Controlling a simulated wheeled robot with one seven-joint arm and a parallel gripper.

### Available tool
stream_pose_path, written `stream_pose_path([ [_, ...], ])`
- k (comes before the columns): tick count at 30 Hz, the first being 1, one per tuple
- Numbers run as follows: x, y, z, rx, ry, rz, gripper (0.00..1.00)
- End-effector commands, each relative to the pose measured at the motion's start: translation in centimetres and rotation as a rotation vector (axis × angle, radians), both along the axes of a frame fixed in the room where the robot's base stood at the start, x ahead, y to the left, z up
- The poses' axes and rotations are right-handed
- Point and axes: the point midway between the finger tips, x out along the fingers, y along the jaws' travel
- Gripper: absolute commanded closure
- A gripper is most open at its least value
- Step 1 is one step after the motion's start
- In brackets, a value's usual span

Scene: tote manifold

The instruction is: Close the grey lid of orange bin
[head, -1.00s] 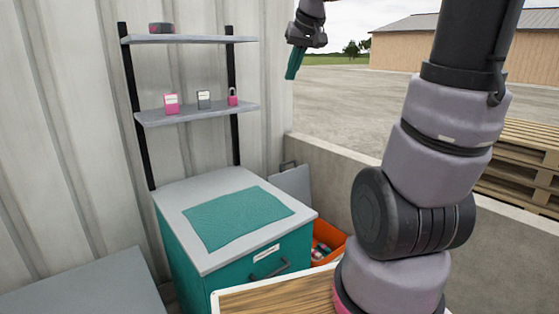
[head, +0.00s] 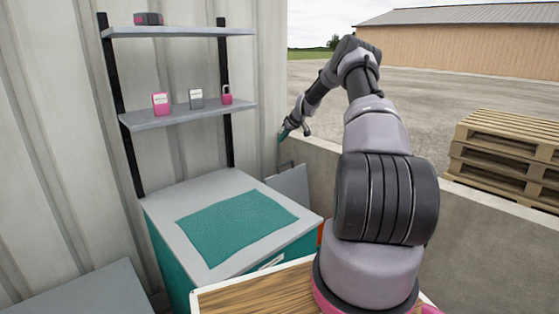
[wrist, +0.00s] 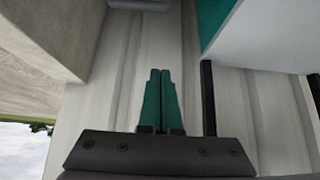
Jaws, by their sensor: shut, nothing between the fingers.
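The grey lid (head: 291,186) stands raised and open behind the teal cabinet, near the low concrete wall. Only a sliver of the orange bin (head: 320,233) shows, between the cabinet and my arm; the rest is hidden. My gripper (head: 283,135), with teal fingers, is above the lid's upper edge in the head view, and I see no contact with the lid. In the wrist view my gripper (wrist: 160,74) has its fingers together and empty, in front of the corrugated wall.
The teal cabinet (head: 160,198) with a green mat (head: 236,226) stands left of the bin. A shelf (head: 185,115) with small items hangs above it. The low wall (head: 450,215) runs behind my arm; pallets (head: 505,150) stand beyond it.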

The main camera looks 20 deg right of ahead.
Motion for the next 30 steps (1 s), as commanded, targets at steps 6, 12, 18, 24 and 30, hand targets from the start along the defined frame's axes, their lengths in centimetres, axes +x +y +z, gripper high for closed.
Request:
stream_pose_path([
  [6,0.7,-3.0,-5.1,0.002,-0.021,-0.011,1.0],
  [12,1.8,-2.7,-7.0,0.002,-0.022,-0.009,1.0],
  [18,4.1,-1.8,-10.0,0.001,-0.022,-0.009,1.0],
  [24,5.6,-1.4,-11.8,0.0,-0.022,-0.011,1.0],
  [30,6.5,-1.1,-13.0,0.0,-0.021,-0.01,1.0],
])
